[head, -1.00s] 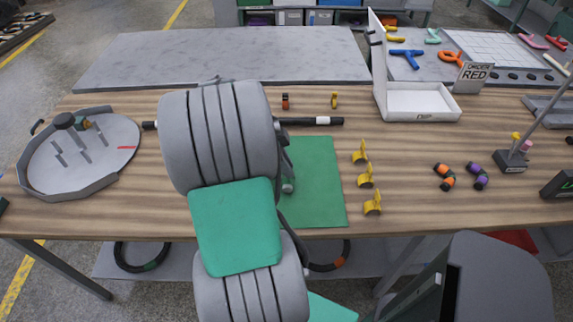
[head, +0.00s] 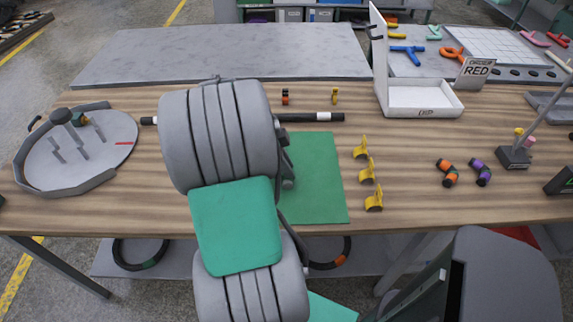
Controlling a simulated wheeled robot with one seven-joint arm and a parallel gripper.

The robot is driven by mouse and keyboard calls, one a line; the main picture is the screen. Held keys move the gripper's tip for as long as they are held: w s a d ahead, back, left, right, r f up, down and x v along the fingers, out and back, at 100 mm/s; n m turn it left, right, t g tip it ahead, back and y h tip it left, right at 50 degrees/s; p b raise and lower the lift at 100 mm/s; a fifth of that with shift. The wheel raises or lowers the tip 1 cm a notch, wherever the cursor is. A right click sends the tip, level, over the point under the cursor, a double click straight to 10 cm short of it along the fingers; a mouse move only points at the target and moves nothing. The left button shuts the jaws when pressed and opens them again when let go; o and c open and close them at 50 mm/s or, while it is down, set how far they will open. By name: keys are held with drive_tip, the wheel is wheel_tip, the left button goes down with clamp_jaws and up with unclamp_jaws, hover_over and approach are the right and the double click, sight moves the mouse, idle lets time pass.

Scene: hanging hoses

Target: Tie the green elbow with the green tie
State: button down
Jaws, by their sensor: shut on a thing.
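I cannot make out a green tie. My arm fills the middle of the view and hides most of my gripper. Only some dark grey parts show past the arm's right edge, over the green mat (head: 322,185). The fingertips and whatever is between them are hidden.
A black bar (head: 310,117) with a white band lies behind my arm. Right of the mat stand three yellow holders (head: 367,170); farther right lie an orange-black elbow (head: 447,173) and a purple-black elbow (head: 480,172). A white tray (head: 420,100) stands behind. Table between is clear.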

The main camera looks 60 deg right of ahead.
drive_tip(key=shift+f+b, duration=0.6)
drive_tip(key=shift+f, duration=0.15)
drive_tip(key=shift+a+f, duration=0.15)
drive_tip(key=shift+f, duration=0.15)
idle(0.4)
